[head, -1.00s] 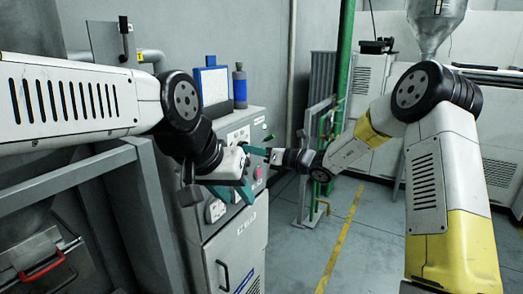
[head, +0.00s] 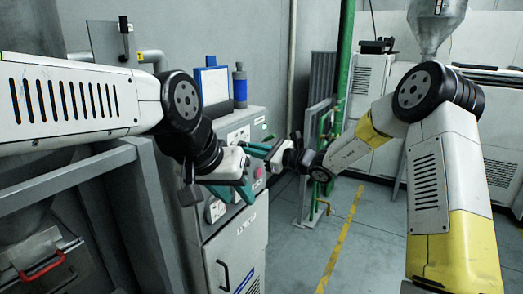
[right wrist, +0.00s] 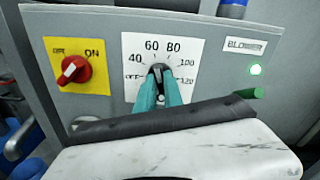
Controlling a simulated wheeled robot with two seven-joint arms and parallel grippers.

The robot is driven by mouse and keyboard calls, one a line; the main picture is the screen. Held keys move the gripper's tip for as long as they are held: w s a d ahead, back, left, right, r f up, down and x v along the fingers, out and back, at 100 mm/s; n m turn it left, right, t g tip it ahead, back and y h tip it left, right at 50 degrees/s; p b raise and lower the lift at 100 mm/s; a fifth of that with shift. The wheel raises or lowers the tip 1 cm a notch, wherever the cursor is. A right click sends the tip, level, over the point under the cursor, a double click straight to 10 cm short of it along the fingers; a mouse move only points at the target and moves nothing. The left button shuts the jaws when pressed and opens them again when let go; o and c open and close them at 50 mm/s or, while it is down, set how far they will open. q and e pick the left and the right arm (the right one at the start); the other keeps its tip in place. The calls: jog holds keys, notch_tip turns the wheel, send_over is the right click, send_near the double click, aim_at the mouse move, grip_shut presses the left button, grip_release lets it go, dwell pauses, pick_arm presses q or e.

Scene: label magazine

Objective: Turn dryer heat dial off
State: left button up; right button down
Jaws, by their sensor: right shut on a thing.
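The heat dial (right wrist: 157,70) is a small black knob on a white scale plate (right wrist: 185,48) marked from OFF through 40, 60, 80 and 100 to 120. My right gripper (right wrist: 160,82) has its teal fingers on both sides of the dial, shut on it, in the right wrist view. The dial's pointer is largely covered, so its setting is unclear. In the head view my right gripper (head: 266,148) reaches the dryer's control panel from the right and hides the dial. My left gripper (head: 242,186) hangs in front of the panel, lower and to the left; its jaw opening is unclear.
A red switch (right wrist: 74,70) on a yellow OFF/ON plate sits left of the dial. A blue-framed board (head: 212,84) and a blue bottle (head: 240,87) stand on the dryer cabinet (head: 240,245).

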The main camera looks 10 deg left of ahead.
jog(key=shift+f+n, duration=0.15)
jog(key=shift+n, duration=8.15)
jog(key=c, duration=1.5)
grip_release()
jog(key=shift+o, duration=0.2)
jog(key=shift+d, duration=0.1)
jog(key=v, duration=0.7)
jog(key=shift+s+d, duration=0.2)
jog(key=shift+d, duration=0.1)
